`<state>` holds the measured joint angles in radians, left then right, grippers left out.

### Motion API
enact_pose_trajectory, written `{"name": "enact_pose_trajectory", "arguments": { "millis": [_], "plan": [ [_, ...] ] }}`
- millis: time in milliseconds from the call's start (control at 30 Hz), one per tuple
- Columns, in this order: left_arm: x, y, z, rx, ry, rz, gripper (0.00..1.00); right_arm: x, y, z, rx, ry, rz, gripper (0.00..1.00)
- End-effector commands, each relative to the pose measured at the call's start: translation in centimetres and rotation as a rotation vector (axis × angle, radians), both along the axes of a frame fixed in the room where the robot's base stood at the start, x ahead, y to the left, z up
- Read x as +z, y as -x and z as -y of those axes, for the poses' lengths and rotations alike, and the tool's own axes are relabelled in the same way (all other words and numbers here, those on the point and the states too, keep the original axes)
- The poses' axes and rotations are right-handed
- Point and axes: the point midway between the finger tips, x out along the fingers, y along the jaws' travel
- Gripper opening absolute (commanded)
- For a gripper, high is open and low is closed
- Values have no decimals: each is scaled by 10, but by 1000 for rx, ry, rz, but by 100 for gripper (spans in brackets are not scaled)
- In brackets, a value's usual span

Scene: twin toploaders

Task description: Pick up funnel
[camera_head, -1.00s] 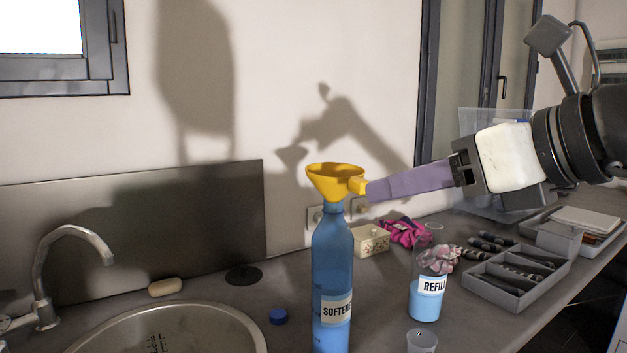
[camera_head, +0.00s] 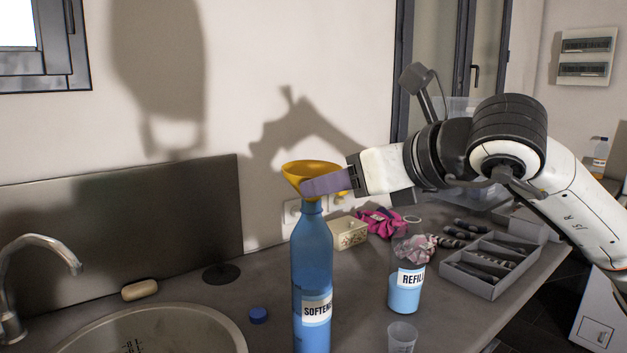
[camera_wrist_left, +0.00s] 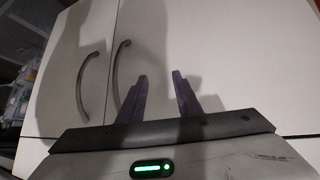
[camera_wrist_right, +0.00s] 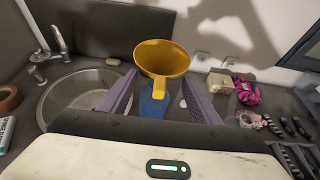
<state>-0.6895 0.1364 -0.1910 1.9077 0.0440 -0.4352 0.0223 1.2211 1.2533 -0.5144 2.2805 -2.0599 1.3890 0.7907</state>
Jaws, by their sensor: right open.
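The yellow funnel (camera_head: 305,171) sits upright in the mouth of the blue softener bottle (camera_head: 312,262) in the head view. My right gripper (camera_head: 308,187) comes in from the right, and its purple finger covers part of the funnel's lower side. In the right wrist view the gripper (camera_wrist_right: 158,82) is open. The funnel (camera_wrist_right: 161,58) shows beyond and between the parted fingers, its tab pointing toward the palm; contact cannot be told. My left gripper (camera_wrist_left: 160,78) is open and empty in front of white cabinet doors, out of the head view.
A sink (camera_head: 150,335) with a tap is at the left, with a soap bar (camera_head: 140,290) and blue cap (camera_head: 258,315) nearby. A refill beaker (camera_head: 405,292), small cup (camera_head: 402,338) and grey divided tray (camera_head: 490,270) stand right of the bottle. The wall is behind.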

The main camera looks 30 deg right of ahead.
Motion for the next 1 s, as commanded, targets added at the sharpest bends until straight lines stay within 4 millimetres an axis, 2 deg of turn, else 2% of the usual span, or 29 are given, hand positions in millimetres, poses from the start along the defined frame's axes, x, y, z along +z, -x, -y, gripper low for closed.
{"name": "enact_pose_trajectory", "arguments": {
  "millis": [267, 367, 600, 633, 1000],
  "plan": [
    [1, 0, 0, 0, 0, 1, 31, -3, -5, -1, 1, 0, 1, 57],
    [1, -1, 0, 0, 0, 1, 31, -3, -5, -1, 1, 0, 1, 44],
    [2, -3, 0, 0, 0, 5, 31, -2, -5, -1, 0, 1, 1, 3],
    [3, -3, 0, 0, 1, 6, 31, -2, -5, -1, 0, 1, 1, 0],
    [4, -4, 0, 0, 0, 7, 31, 2, -5, -1, 1, -1, 3, 0]
  ]
}}
